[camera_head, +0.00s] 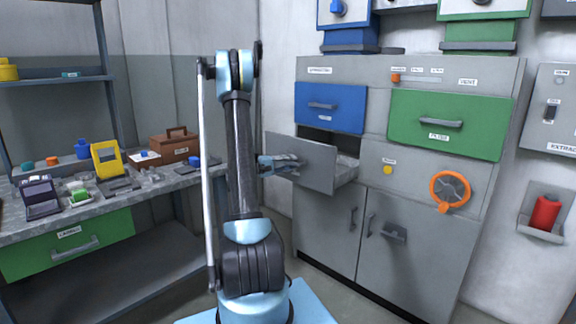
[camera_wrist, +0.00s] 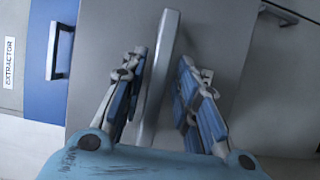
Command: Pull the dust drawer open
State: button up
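The grey drawer (camera_head: 303,158) below the blue front stands pulled out from the grey cabinet, and part of its inside shows at its right. I read no label on it; I take it to be the dust drawer. My gripper (camera_head: 291,163) is at its front face. In the wrist view the drawer's grey bar handle (camera_wrist: 163,75) runs between the two fingers of my gripper (camera_wrist: 162,58). A narrow gap shows on each side of the bar, so the fingers look open around it, not clamped. The handle is mostly hidden in the head view.
A blue front (camera_head: 330,108) and a green front (camera_head: 445,125) stay closed on the cabinet. An orange wheel (camera_head: 450,190) and closed lower doors (camera_head: 328,220) are near. A workbench (camera_head: 150,197) with several items stands at left. Some floor is free between bench and cabinet.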

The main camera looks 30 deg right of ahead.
jog(key=shift+w, duration=0.15)
jog(key=shift+a, duration=0.1)
jog(key=shift+a, duration=0.2)
jog(key=a, duration=1.1)
jog(key=shift+w+a, duration=0.25)
jog(key=shift+w, duration=0.1)
